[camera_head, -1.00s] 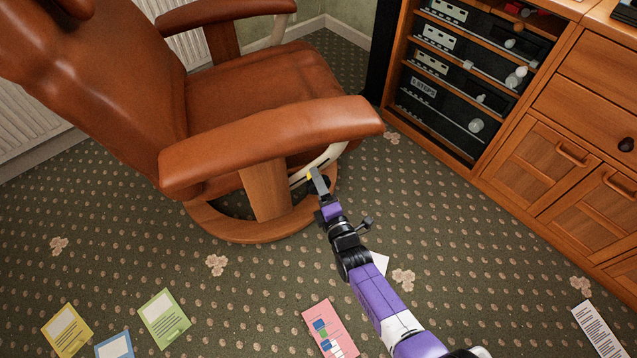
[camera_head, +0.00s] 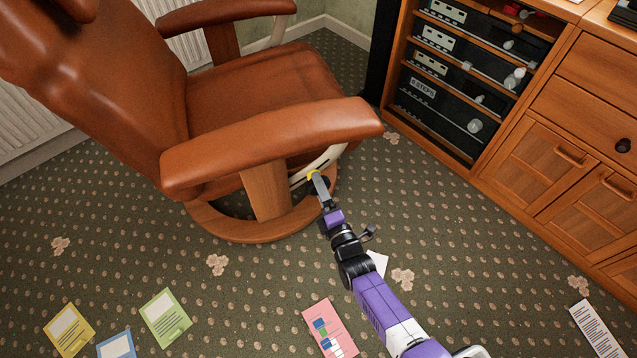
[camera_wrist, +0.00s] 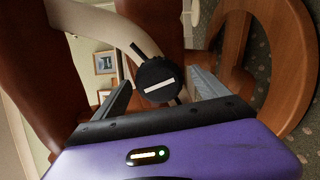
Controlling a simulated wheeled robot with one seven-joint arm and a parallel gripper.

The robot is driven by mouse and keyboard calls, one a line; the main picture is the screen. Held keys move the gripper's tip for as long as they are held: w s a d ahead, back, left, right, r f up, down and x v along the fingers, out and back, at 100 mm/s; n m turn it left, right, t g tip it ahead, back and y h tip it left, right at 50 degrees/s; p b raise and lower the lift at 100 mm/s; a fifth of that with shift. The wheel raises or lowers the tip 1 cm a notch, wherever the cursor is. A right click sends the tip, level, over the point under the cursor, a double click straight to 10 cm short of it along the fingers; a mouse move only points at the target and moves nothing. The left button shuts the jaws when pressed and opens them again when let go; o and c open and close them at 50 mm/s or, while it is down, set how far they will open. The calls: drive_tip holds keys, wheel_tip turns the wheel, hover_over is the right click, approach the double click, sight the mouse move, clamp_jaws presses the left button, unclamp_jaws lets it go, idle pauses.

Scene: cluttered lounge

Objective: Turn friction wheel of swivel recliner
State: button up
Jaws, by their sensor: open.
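The brown leather swivel recliner (camera_head: 265,90) stands on a round wooden base (camera_head: 240,228). Its friction wheel (camera_wrist: 158,82) is a black round knob with a white bar across its face, on the pale curved bracket (camera_wrist: 95,22) under the armrest. In the head view my gripper (camera_head: 316,178) reaches below the near armrest, and the wheel is mostly hidden there. In the wrist view my gripper (camera_wrist: 161,78) is open, with one finger on each side of the wheel. I cannot tell whether the fingers touch it.
A wooden cabinet (camera_head: 545,130) with electronics stands at the right. Yellow (camera_head: 69,330), green (camera_head: 166,318) and pink (camera_head: 329,328) cards lie on the carpet in front. The carpet between chair and cabinet is mostly clear.

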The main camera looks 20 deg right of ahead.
drive_tip(key=s+p, duration=0.2)
drive_tip(key=s, duration=0.3)
drive_tip(key=shift+s+a, duration=0.1)
drive_tip(key=shift+s, duration=0.25)
drive_tip(key=s+d+r+g+p, duration=0.1)
drive_tip(key=s+d+p, duration=0.2)
drive_tip(key=s, duration=0.9)
drive_tip(key=s+d+g+p, duration=0.15)
drive_tip(key=s+d, duration=0.25)
drive_tip(key=s, duration=0.7)
drive_tip(key=s+a+r+m+p, duration=0.2)
drive_tip(key=s+r+m+p, duration=0.25)
drive_tip(key=s+r, duration=0.7)
drive_tip(key=s+a+r+m, duration=0.1)
drive_tip(key=a+r+m, duration=0.1)
drive_tip(key=r+m, duration=0.5)
drive_tip(key=s+a+r+m+p, duration=0.1)
drive_tip(key=r+m, duration=0.7)
drive_tip(key=r, duration=0.9)
drive_tip(key=shift+a+g+y, duration=0.3)
drive_tip(key=shift+a+g, duration=0.05)
drive_tip(key=shift+a, duration=0.55)
drive_tip(key=shift+f, duration=0.1)
